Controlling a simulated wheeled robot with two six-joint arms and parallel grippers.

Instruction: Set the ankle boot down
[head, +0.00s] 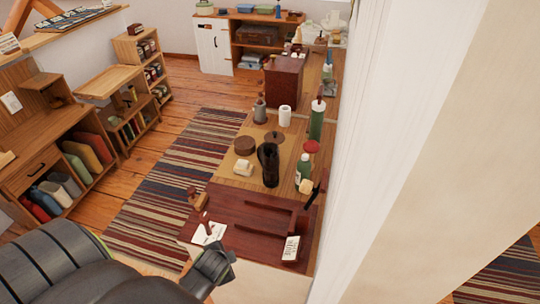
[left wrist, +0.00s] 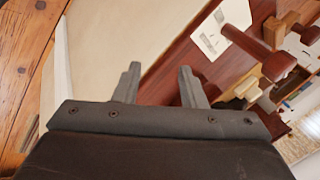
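I cannot make out an ankle boot for certain. A dark brown, glossy, upright item (head: 269,166) stands on the tan mat in the middle of the long table; it could be the boot or a jug. My left gripper (head: 222,262) is low at the table's near end, close to a white card (head: 209,233) and well short of the dark item. In the left wrist view its two fingers (left wrist: 160,76) are apart with nothing between them. My right gripper is in neither view.
A dark red board (head: 255,205) covers the table's near end, with a wooden stand (head: 197,199) at its left. A green bottle (head: 304,168), a round brown box (head: 245,145) and a white mug (head: 285,116) stand around the dark item. A white wall (head: 385,150) rises along the right.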

